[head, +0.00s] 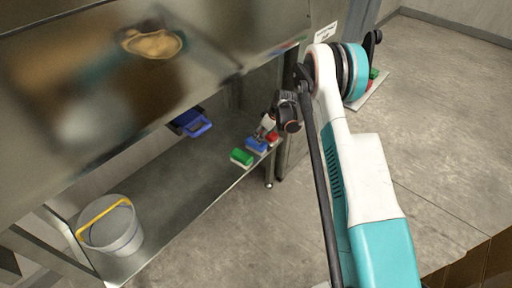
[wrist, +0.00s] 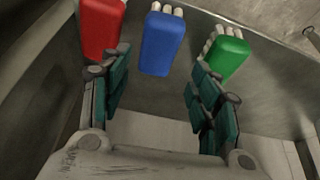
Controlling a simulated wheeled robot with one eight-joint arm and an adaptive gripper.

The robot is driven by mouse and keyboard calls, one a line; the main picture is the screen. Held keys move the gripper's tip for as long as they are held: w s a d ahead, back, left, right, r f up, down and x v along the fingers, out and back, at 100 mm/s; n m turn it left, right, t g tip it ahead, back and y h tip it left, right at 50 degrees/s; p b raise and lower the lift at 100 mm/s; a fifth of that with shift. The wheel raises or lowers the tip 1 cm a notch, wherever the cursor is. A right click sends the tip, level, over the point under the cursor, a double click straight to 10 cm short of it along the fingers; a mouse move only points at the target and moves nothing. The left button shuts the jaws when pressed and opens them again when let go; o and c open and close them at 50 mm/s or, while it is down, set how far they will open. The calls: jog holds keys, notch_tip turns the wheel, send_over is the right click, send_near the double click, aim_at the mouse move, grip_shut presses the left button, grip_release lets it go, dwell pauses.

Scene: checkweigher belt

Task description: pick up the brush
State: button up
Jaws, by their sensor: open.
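Three block-shaped brushes lie in a row on the low metal shelf: a green brush (head: 242,157), a blue brush (head: 256,145) and a red brush (head: 273,137). In the wrist view, the red brush (wrist: 101,28) is at left, the blue brush (wrist: 162,43) in the middle and the green brush (wrist: 228,58) at right, each with pale bristles showing. My gripper (wrist: 155,82) is open and empty, its fingers spread either side of the blue brush's line. In the head view my gripper (head: 266,129) is close over the blue and red brushes, partly covering them.
A grey bucket (head: 112,237) with a yellow handle stands at the shelf's near left end. A blue item (head: 192,123), perhaps a dustpan, is farther back. The steel machine body (head: 215,30) overhangs the shelf (head: 178,190). The concrete floor to the right is mostly clear.

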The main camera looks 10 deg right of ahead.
aim_at(256, 145)
jog(key=b+x, duration=0.4)
jog(key=x, duration=0.5)
jog(key=shift+w+f, duration=0.25)
jog(key=shift+f, duration=0.1)
jog(key=shift+r, duration=0.1)
jog(key=shift+f, duration=0.3)
jog(key=shift+c, duration=0.3)
jog(key=c, duration=0.8)
